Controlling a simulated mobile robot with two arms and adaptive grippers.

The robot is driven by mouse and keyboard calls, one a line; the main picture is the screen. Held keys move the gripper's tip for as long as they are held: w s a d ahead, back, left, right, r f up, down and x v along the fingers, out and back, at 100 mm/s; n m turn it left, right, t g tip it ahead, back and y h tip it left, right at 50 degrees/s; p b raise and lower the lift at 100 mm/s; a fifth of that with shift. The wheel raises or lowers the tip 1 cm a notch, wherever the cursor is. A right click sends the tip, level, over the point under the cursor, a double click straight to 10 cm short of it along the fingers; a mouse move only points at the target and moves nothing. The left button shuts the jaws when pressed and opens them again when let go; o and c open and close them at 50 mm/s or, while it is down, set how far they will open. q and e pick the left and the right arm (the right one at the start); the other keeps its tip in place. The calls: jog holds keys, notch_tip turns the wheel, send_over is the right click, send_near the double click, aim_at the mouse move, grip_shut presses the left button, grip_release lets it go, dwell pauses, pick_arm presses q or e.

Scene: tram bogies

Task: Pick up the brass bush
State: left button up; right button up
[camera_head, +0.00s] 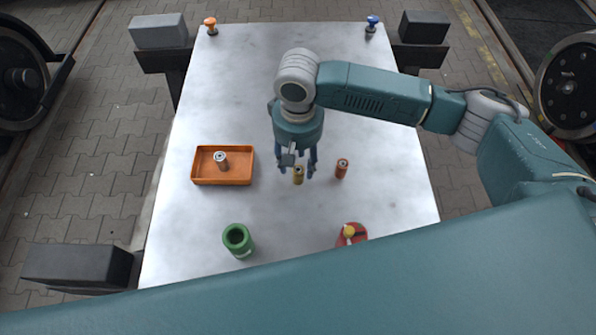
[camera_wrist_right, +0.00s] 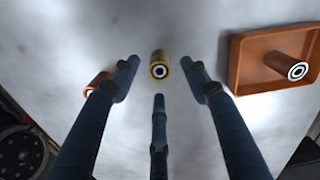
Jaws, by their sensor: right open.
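The brass bush (camera_head: 298,175) is a small yellow cylinder standing upright on the grey-white table, right of the orange tray. My right gripper (camera_head: 297,168) hangs above the table with its fingers pointing down around the bush's place. In the wrist view the brass bush (camera_wrist_right: 158,66) shows its ringed end between the spread blue fingertips (camera_wrist_right: 160,82), with a gap on either side. The right gripper is open and holds nothing. My left gripper is not in view.
A copper-red bush (camera_head: 342,168) stands close on the right. A green hollow cylinder (camera_head: 238,240) and a red item with a yellow top (camera_head: 351,234) stand nearer me. The far table is mostly clear.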

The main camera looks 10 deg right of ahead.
aim_at(298, 169)
notch_tip(298, 169, down, 2)
jog(key=shift+f, duration=0.65)
jog(key=shift+c, duration=0.3)
grip_shut()
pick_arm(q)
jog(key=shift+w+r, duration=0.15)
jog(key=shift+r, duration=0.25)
